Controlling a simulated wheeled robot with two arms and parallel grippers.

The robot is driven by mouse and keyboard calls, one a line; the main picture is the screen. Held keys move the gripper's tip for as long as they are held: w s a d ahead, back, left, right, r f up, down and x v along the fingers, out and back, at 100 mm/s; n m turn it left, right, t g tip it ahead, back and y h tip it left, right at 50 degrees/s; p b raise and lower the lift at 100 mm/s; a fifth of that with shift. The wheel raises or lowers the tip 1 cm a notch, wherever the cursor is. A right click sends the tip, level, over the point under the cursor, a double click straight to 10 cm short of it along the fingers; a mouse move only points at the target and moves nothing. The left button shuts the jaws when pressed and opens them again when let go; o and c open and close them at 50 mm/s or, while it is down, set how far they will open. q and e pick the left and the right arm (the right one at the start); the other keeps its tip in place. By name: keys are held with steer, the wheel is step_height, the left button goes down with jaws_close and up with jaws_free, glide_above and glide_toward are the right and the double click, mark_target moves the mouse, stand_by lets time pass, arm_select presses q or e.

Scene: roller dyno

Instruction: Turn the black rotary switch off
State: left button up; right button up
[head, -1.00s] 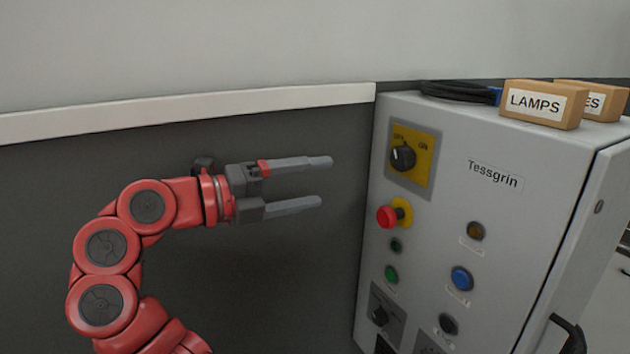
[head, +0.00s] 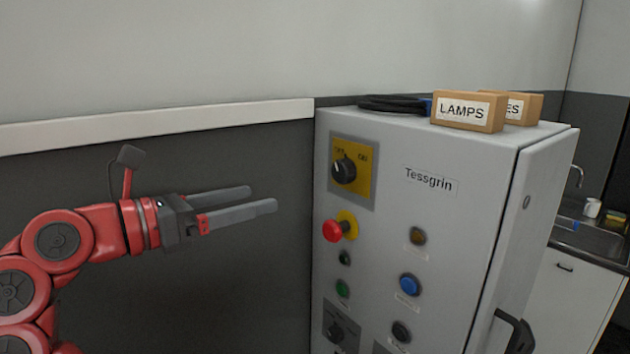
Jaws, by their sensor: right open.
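The black rotary switch (head: 344,170) sits on a yellow plate (head: 364,186) at the upper left of the grey cabinet's front. OFF is printed above the knob and ON to its upper right. A small light mark shows near the knob's upper left; I cannot tell its exact setting. My right gripper (head: 262,198) is open and empty, left of the cabinet and a little lower than the switch. Its two grey fingers point right and are apart from the cabinet. My left gripper is not in view.
Below the switch are a red emergency knob (head: 334,231), a green button (head: 342,288), a blue button (head: 409,285) and another dark knob (head: 337,333). A LAMPS box (head: 467,111) and a black cable (head: 393,104) lie on the cabinet (head: 450,220). A sink (head: 600,240) is far right.

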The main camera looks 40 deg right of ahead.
steer(key=m, duration=0.3)
steer(key=p, duration=0.7)
glide_toward(339, 176)
steer(key=d, duration=0.9)
steer(key=shift+w, duration=0.3)
steer(key=shift+d+f, duration=0.2)
steer(key=shift+d, duration=0.25)
